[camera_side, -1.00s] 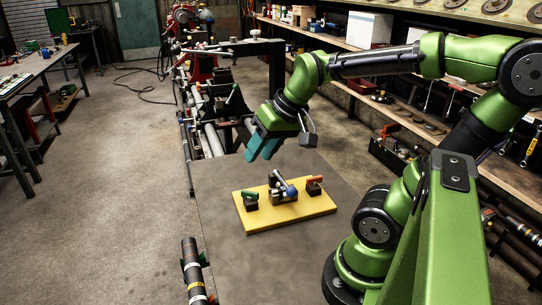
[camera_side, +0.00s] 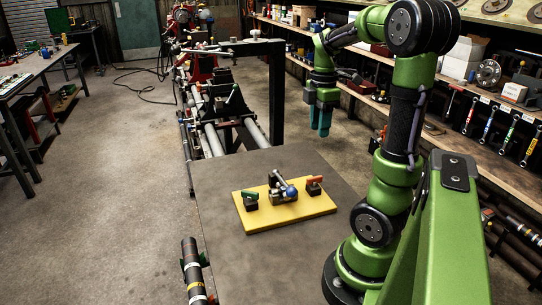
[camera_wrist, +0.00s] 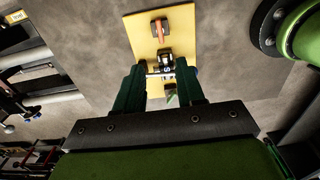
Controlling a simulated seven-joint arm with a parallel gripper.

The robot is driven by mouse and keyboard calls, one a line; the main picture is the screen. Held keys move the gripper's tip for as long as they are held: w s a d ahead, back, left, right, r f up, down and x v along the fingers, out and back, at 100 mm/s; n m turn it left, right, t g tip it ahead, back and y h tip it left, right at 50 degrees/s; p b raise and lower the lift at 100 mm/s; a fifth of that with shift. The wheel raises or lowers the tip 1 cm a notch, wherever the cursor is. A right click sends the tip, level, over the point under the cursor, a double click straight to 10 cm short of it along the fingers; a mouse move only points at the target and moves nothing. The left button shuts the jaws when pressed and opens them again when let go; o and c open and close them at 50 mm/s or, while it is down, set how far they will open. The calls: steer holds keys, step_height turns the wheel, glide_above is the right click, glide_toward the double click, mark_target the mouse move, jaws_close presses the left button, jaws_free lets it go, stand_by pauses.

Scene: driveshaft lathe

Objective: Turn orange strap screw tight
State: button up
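The orange strap screw (camera_side: 314,182) stands on a dark block at the right end of a yellow board (camera_side: 262,220). The wrist view shows its orange handle (camera_wrist: 158,28) near the far end of the board (camera_wrist: 182,20). My gripper (camera_side: 321,128) hangs with teal fingers down, well above and behind the board, off to its right. In the wrist view my gripper (camera_wrist: 160,66) has its fingers apart with nothing held between them. A green-handled screw (camera_side: 250,196) is at the board's left end. A metal clamp with a blue ball (camera_side: 291,190) sits mid-board.
The board lies on a grey table (camera_side: 225,250) with bare surface around it. A banded dark shaft (camera_side: 194,272) is at the table's front left. The lathe rails (camera_side: 212,138) and a black frame (camera_side: 276,95) are behind. Shelves with tools (camera_side: 480,110) line the right wall.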

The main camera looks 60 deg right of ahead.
mark_target(315, 177)
step_height(315, 177, down, 16)
steer(key=shift+r, duration=0.1)
stand_by(0.4)
jaws_close()
